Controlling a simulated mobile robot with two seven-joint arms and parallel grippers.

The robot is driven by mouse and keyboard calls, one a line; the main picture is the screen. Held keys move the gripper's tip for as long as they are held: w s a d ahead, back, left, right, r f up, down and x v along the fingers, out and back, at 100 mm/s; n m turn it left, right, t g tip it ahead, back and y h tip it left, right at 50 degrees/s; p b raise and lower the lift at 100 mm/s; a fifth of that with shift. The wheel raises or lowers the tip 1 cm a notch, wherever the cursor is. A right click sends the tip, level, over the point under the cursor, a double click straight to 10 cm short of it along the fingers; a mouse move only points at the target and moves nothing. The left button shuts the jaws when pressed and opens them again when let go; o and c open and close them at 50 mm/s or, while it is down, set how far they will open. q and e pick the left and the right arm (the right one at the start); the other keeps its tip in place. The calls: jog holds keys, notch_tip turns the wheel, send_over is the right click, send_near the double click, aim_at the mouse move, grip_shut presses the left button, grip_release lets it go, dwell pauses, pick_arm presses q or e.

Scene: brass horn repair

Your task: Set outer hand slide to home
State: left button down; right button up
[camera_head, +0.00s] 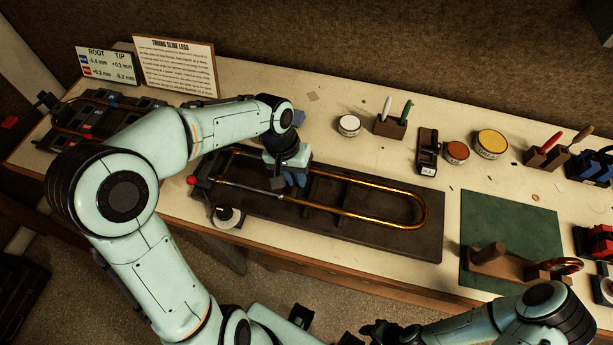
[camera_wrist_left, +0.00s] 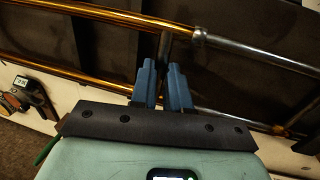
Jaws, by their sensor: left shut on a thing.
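The outer hand slide (camera_head: 427,210) is a long brass U on a dark board (camera_head: 410,245), its bow to the right. Silver tubes (camera_head: 245,187) run out of its left end toward a block with a red knob (camera_head: 191,180). My left gripper (camera_head: 297,181) is over the slide's left part, shut on its cross brace. In the left wrist view, the blue fingertips (camera_wrist_left: 162,68) stand either side of the brace (camera_wrist_left: 165,45) between the two tubes. My right gripper (camera_head: 388,331) is low at the front, and its jaw opening is unclear.
A small round-based item (camera_head: 228,216) stands by the board's front left. Tins (camera_head: 349,125), a pen block (camera_head: 391,124) and a small gauge (camera_head: 428,152) stand behind. A green mat (camera_head: 510,235) lies right. Another slide fixture (camera_head: 95,118) is at far left.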

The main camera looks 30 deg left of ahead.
pick_arm(q)
jog(key=s+a, duration=0.1)
jog(key=a, duration=0.3)
jog(key=s+a, duration=0.1)
jog(key=a, duration=0.3)
jog(key=s+a, duration=0.1)
jog(key=a, duration=0.3)
jog(key=shift+a+p, duration=0.4)
pick_arm(e)
jog(key=shift+w+a+r, duration=0.25)
jog(key=shift+w+r, duration=0.1)
jog(key=shift+r, duration=0.25)
pick_arm(q)
jog(key=c, duration=1.1)
grip_release()
jog(key=shift+a, duration=0.15)
pick_arm(e)
jog(key=shift+a, duration=0.1)
pick_arm(q)
jog(key=shift+r, duration=0.2)
notch_tip(320, 180, up, 13)
jog(key=a+p, duration=0.1)
jog(key=a, duration=0.1)
jog(key=shift+s+a, duration=0.25)
jog(key=shift+s, duration=0.1)
pick_arm(e)
jog(key=shift+w+r, duration=0.75)
jog(key=shift+r, duration=0.25)
pick_arm(q)
jog(key=shift+f, duration=0.15)
